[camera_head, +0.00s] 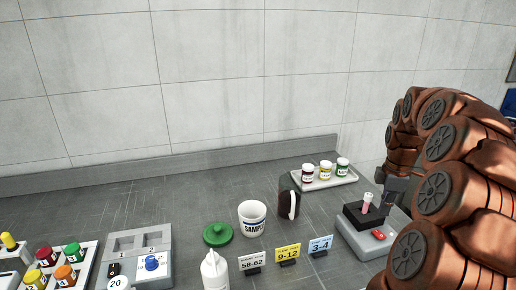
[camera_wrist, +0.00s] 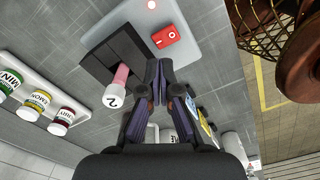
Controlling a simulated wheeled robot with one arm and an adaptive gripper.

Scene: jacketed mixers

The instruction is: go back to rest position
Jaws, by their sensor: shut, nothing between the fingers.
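My gripper (camera_head: 396,190) is at the right in the head view, at the end of my brown arm, close to a grey device (camera_head: 352,238). In the wrist view my gripper (camera_wrist: 158,68) is shut, with nothing between the fingertips. A pink tube with a white cap marked 2 (camera_wrist: 115,94) stands in the device's black block (camera_wrist: 98,52), just left of the fingertips in that view. The tube also shows upright in the head view (camera_head: 367,202).
A tray (camera_head: 325,184) with three labelled jars stands behind the device. A dark container (camera_head: 288,197), white sample cup (camera_head: 252,218), green lid (camera_head: 217,234), white bottle (camera_head: 214,270) and number cards (camera_head: 288,253) stand on the grey counter. Racks (camera_head: 140,254) are at left.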

